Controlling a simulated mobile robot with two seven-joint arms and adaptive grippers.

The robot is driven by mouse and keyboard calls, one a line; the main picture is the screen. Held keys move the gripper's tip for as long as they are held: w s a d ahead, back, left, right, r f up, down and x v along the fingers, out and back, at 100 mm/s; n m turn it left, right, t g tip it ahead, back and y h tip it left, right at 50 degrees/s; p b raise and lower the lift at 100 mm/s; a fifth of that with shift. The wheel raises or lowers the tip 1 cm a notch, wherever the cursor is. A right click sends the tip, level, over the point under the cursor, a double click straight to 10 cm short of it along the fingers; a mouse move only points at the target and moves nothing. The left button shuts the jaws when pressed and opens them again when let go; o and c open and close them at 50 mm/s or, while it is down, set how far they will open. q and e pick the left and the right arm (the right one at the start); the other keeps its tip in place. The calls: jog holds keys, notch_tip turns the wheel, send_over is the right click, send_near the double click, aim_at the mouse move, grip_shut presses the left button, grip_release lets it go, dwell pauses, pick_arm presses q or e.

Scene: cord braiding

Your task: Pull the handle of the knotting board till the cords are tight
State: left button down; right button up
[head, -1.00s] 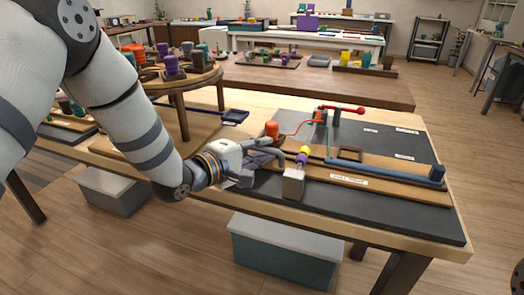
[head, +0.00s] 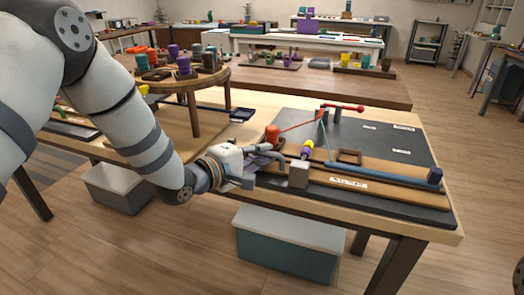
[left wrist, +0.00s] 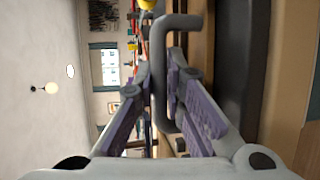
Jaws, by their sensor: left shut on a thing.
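The knotting board (head: 368,134) is a dark panel with wooden strips on the table. An orange-red bobbin (head: 272,134) stands behind the gripper. My right gripper is out of view.
A red lever (head: 345,108) is at the back. A round wooden stand (head: 190,83) with several bobbins is behind my left arm.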

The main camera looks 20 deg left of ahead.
pick_arm(q)
jog(key=shift+s, duration=0.25)
jog(key=shift+w+f, duration=0.1)
jog(key=c, duration=1.9)
grip_release()
jog(key=v, duration=1.2)
